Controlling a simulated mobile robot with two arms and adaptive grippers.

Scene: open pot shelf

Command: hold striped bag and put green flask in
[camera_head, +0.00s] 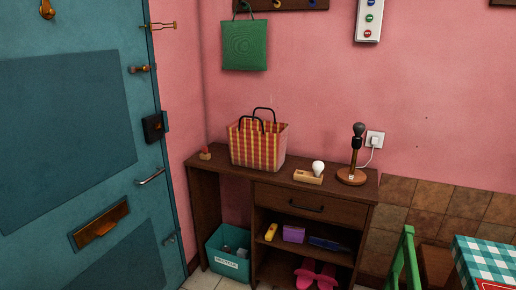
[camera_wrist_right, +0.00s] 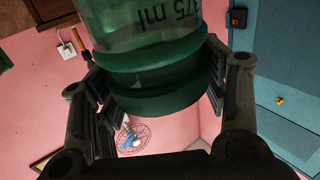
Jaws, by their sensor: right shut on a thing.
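The striped bag (camera_head: 257,147), red and yellow with two dark handles, stands upright on top of the brown cabinet (camera_head: 218,165). Its inside is hidden from this angle. The green flask (camera_wrist_right: 150,65), with "375 ml" marked on its clear upper part, fills the middle of the right wrist view. My right gripper (camera_wrist_right: 155,82) is shut on the flask, with a finger on each side of its green lower part. The flask and my right gripper do not show in the head view. My left gripper is in neither view.
Right of the bag on the cabinet are a bulb on a wooden block (camera_head: 309,177) and a lamp-like stand (camera_head: 353,160); a small red-topped item (camera_head: 205,154) is left. A teal bin (camera_head: 228,255) stands below. A green chair (camera_head: 403,260) and checkered table (camera_head: 485,262) are at right.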

